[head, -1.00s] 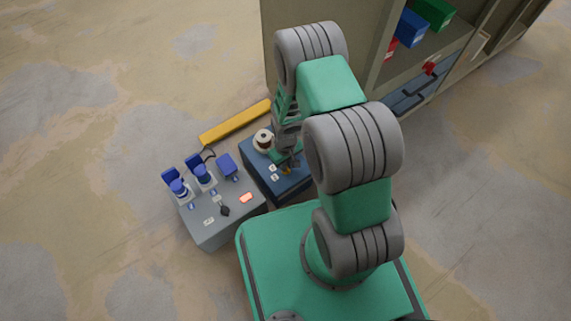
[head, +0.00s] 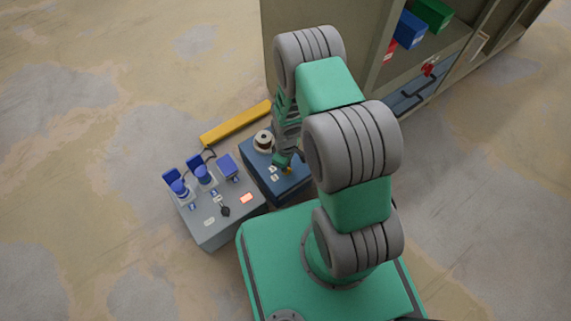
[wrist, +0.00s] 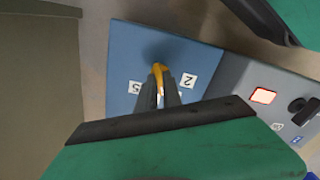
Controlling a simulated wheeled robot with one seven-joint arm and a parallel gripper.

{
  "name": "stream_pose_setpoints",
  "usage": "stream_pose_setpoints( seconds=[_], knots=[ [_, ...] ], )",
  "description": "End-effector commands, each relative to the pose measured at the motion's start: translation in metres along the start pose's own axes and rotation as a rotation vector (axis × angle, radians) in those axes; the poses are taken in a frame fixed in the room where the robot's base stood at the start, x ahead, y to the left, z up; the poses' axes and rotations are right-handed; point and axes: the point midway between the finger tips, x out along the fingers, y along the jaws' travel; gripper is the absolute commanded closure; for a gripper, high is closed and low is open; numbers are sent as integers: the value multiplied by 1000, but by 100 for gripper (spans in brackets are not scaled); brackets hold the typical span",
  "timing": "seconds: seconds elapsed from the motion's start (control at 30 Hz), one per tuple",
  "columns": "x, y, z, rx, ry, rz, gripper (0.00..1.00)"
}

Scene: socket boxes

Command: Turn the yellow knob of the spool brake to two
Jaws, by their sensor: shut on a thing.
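The yellow knob (wrist: 157,70) sits on the top of the blue spool brake box, between a white label marked 5 (wrist: 135,87) and one marked 2 (wrist: 188,80). My gripper (wrist: 162,92) is shut on the knob, with fingers hiding much of it. Which label the knob points to I cannot tell. In the head view, the blue box (head: 292,187) carries a pale spool (head: 264,140) at its far end. A bit of the yellow knob (head: 289,171) shows beside my gripper (head: 284,164).
A grey socket box (head: 215,232) with blue plugs, a black knob and a lit red button (head: 246,198) stands just left of the blue box. A yellow bar (head: 235,123) lies on the floor behind. A shelf cabinet (head: 340,80) stands at the back right.

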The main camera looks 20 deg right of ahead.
Motion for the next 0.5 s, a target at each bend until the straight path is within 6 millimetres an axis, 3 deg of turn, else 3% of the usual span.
stream_pose_setpoints(
  seconds=[0.5],
  knots=[
    [0,-1,2,-490,-3,-4,100]
  ],
)
